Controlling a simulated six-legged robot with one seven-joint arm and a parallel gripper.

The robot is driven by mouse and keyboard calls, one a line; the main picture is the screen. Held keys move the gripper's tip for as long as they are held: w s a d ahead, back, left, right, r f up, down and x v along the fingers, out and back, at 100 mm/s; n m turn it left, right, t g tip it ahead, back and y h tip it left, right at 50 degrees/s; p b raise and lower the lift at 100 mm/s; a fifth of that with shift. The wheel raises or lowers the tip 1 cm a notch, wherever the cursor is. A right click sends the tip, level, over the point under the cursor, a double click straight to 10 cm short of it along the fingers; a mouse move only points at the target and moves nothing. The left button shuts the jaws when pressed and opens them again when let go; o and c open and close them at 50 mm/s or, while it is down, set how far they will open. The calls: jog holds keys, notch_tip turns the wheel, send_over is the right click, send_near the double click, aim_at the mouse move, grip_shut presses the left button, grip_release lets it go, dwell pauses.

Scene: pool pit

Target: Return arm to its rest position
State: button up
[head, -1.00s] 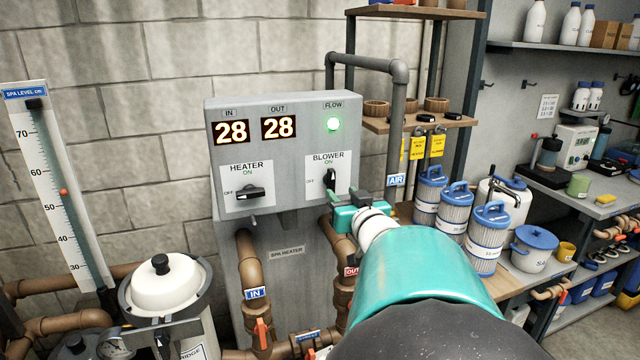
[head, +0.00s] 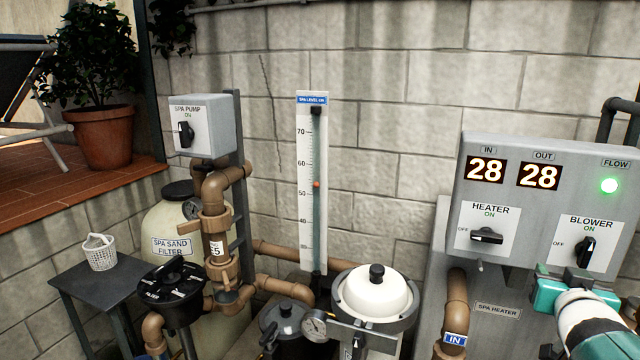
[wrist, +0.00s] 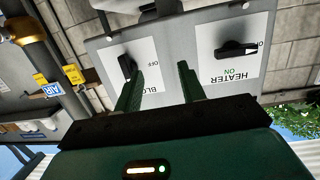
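My teal arm comes in at the lower right of the head view. My gripper (head: 575,284) is just in front of the grey spa heater panel (head: 530,160), below the blower knob (head: 586,251). In the wrist view my gripper's two dark green fingers (wrist: 160,88) stand apart with nothing between them. One fingertip overlaps the blower knob (wrist: 126,66) in that view; I cannot tell whether they touch. The heater knob (head: 487,235) is to the left of the blower knob in the head view. Both labels read ON, and the flow light is green.
Left of the panel are a white-lidded cartridge housing (head: 375,294), a spa level gauge (head: 312,185), brown pipes and a black filter valve (head: 172,283). A spa pump switch box (head: 203,125) is at upper left. A small table (head: 85,290) holds a white basket (head: 99,252).

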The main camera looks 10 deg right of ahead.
jog(key=a+f+n+g+y, duration=0.1)
jog(key=a+f+g+y, duration=0.15)
jog(key=a, duration=0.65)
jog(key=a+f+n+g+y, duration=0.1)
jog(key=a+f+y, duration=0.15)
jog(key=a, duration=0.65)
jog(key=s+a+f+n+g+y, duration=0.1)
jog(key=s+a+f+n+g, duration=0.1)
jog(key=s+a, duration=0.2)
jog(key=s+a+f+n+g+y, duration=0.2)
jog(key=s+a, duration=0.1)
jog(key=a, duration=0.7)
jog(key=shift+s+a+f+y, duration=0.25)
jog(key=shift+s+a+y, duration=0.05)
jog(key=shift+s, duration=0.1)
